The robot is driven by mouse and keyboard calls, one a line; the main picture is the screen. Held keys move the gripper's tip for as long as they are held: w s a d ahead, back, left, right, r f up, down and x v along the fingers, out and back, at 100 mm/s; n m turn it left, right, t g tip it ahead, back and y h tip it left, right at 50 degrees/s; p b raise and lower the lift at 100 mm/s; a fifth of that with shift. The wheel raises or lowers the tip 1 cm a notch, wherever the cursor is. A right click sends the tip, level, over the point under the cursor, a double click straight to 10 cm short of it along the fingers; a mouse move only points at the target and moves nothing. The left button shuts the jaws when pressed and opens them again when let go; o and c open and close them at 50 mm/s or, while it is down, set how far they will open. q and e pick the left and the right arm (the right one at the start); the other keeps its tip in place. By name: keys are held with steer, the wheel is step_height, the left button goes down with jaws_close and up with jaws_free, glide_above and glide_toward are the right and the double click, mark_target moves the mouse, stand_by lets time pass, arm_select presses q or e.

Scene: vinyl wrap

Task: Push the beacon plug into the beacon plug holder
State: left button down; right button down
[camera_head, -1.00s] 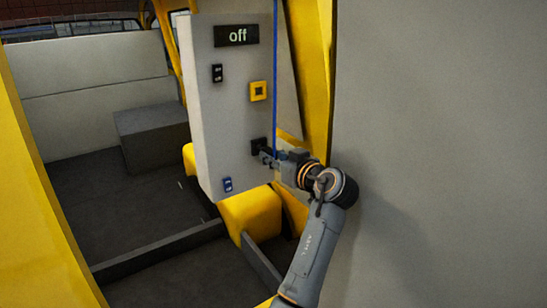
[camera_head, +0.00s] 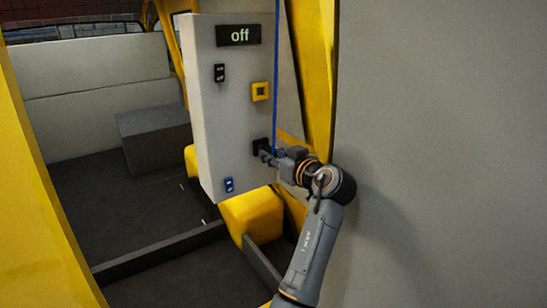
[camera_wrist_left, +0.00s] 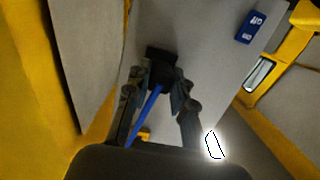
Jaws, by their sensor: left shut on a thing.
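The beacon plug (camera_wrist_left: 163,75) is a dark plug on a blue cable (camera_wrist_left: 147,115). The black beacon plug holder (camera_head: 260,147) is on the right side of the grey panel's face, and it also shows in the left wrist view (camera_wrist_left: 160,53). My left gripper (camera_head: 267,155) is shut on the plug, right in front of the holder; its fingers (camera_wrist_left: 159,88) close from both sides. The plug is lined up with the holder and looks in contact with it. How deep it sits is hidden by the fingers. My right gripper is not in view.
The grey panel (camera_head: 230,120) carries an "off" display (camera_head: 239,36), a black switch (camera_head: 219,73), a yellow square socket (camera_head: 260,91) and a blue switch (camera_head: 229,185). The blue cable (camera_head: 276,60) hangs close by the gripper. A yellow post (camera_head: 313,60) and grey wall are to the right.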

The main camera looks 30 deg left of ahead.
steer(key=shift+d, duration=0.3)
arm_select(q)
steer(key=shift+w+a, duration=0.2)
steer(key=shift+a, duration=0.25)
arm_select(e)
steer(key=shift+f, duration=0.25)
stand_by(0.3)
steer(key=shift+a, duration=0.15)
arm_select(q)
steer(key=shift+b, duration=0.45)
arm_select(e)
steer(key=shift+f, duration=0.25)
arm_select(q)
steer(key=shift+r, duration=0.25)
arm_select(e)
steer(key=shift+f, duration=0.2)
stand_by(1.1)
arm_select(q)
steer(key=c, duration=1.3)
jaws_free()
steer(key=shift+a, duration=0.1)
steer(key=shift+c, duration=0.2)
steer(key=shift+o, duration=1.4)
steer(key=shift+a+f, duration=0.1)
steer(key=shift+f, duration=0.05)
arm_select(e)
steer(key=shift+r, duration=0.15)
